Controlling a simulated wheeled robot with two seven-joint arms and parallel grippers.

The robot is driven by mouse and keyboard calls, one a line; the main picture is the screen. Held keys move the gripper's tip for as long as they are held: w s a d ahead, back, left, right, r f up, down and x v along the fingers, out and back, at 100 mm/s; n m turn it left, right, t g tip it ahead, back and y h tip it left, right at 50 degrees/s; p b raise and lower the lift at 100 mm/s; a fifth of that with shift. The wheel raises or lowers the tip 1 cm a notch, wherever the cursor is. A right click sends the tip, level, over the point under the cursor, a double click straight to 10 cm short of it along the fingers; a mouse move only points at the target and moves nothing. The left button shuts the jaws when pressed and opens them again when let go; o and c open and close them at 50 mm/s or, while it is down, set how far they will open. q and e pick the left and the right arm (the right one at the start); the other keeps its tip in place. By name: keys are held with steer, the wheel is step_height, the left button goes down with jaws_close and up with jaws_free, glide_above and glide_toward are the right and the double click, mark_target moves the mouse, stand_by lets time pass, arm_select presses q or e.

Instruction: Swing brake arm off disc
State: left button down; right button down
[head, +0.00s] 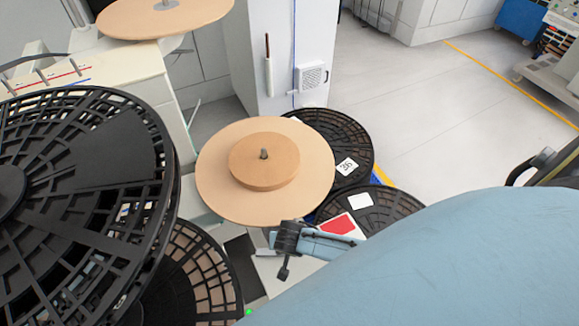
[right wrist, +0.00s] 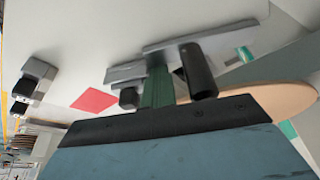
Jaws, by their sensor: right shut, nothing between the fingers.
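The beige disc (head: 215,175) with a smaller, thicker roll (head: 264,165) on it sits on a central spindle in the head view. Its edge shows at the right of the right wrist view (right wrist: 285,100). A grey metal bar with a black cylindrical handle (right wrist: 197,70), probably the brake arm, lies just beyond my right gripper. My right gripper (right wrist: 157,75) is shut, its fingers close beside the handle with nothing between them; contact is unclear. In the head view my right gripper (head: 284,240) is at the disc's near edge. My left gripper is out of view.
Large black slotted reels (head: 80,180) fill the left. More black reels (head: 345,140) lie behind and right of the disc. A red patch (head: 338,224) on white is beside my right gripper. A second beige disc (head: 160,15) stands at the back left. Floor at upper right is open.

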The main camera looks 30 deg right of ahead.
steer(key=shift+s+a+m+g+h+p, duration=0.2)
steer(key=shift+s+a+m+p, duration=0.2)
steer(key=shift+s+m, duration=0.25)
steer(key=shift+s+a+m+g+h+p, duration=0.2)
steer(key=shift+s+a+m+p, duration=0.2)
steer(key=shift+m, duration=0.45)
steer(key=shift+s+a+m, duration=0.4)
steer(key=shift+s+m, duration=0.2)
steer(key=shift+m, duration=0.4)
steer(key=shift+s+a+m+g+h, duration=0.3)
steer(key=shift+s+a+m+g, duration=0.25)
steer(key=shift+m, duration=0.45)
steer(key=shift+a, duration=0.1)
steer(key=p+v, duration=0.9)
steer(key=v, duration=0.1)
